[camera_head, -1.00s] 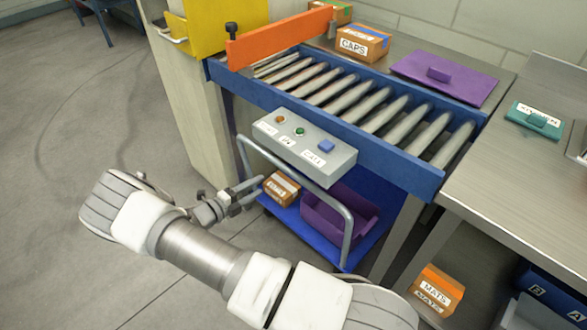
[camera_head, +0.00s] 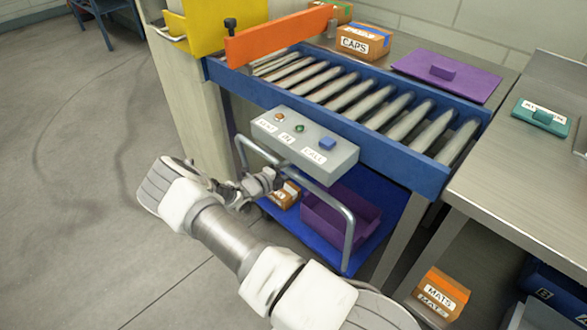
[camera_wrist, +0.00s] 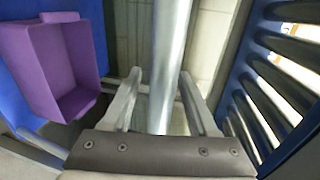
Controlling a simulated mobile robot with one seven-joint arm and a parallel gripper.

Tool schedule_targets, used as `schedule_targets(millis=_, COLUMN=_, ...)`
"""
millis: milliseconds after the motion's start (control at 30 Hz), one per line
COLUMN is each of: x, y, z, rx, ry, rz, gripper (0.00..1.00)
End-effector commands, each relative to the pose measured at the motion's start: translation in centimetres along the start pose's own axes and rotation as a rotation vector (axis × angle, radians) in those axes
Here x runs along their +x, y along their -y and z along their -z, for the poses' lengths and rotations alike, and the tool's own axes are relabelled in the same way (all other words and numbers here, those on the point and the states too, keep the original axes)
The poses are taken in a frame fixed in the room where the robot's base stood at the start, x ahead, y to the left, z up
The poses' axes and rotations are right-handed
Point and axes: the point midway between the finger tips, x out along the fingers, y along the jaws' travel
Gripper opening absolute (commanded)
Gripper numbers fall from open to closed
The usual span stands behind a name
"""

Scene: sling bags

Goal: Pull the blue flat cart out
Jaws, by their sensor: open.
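The blue flat cart (camera_head: 312,240) stands on the floor under the roller conveyor, with a grey tubular handle (camera_head: 349,228) rising at its near side. A purple bin (camera_head: 340,217) and an orange-brown box (camera_head: 287,196), partly hidden by my gripper, ride on it. My gripper (camera_head: 262,182) is at the handle's left part. In the wrist view, the handle bar (camera_wrist: 172,45) runs between the two spread fingers (camera_wrist: 160,88), which look open around it. Whether a finger touches the bar I cannot tell. The purple bin also shows there (camera_wrist: 62,70).
A grey button box (camera_head: 303,146) juts from the conveyor (camera_head: 350,105) just above the handle. A pale post (camera_head: 190,110) stands left of the cart. A steel table (camera_head: 520,185) is at right, with a MATS box (camera_head: 440,293) below. The floor at left is clear.

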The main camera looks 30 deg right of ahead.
Motion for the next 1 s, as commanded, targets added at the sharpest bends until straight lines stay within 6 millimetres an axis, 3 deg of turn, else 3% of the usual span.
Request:
schedule_targets(millis=267, x=0.2, y=0.01, z=0.0, rx=-0.001, ry=0.0, rz=0.0, gripper=0.59)
schedule_targets(millis=600, x=0.18, y=0.01, z=0.01, rx=0.0, ry=0.0, rz=0.0, gripper=0.01)
schedule_targets(millis=1000, x=0.16, y=0.02, z=0.01, rx=0.0, ry=0.0, rz=0.0, gripper=0.0)
